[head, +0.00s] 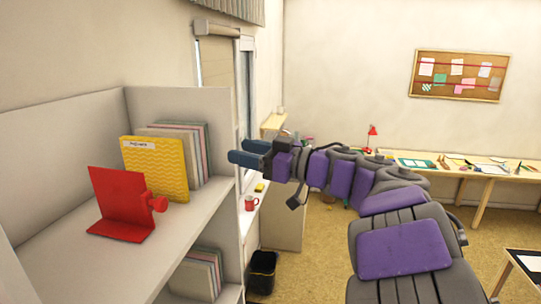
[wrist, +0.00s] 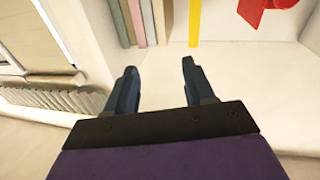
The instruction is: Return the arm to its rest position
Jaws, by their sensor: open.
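My gripper (head: 247,153) is at the end of my purple and grey arm, in front of the right end of the white shelf unit (head: 225,110) in the head view. In the wrist view my gripper (wrist: 157,80) has its two dark blue fingers apart with nothing between them. The fingers point toward the shelf, where a yellow upright piece (wrist: 195,22) and several pastel folders (wrist: 138,20) stand beyond the tips. The gripper appears apart from them.
A red bookend (head: 120,200), a yellow labelled binder (head: 158,165) and pastel folders (head: 185,150) stand on the shelf. A red mug (head: 251,202) is behind the shelf's edge. A black bin (head: 263,270) stands on the floor. A long desk (head: 480,172) runs along the far wall.

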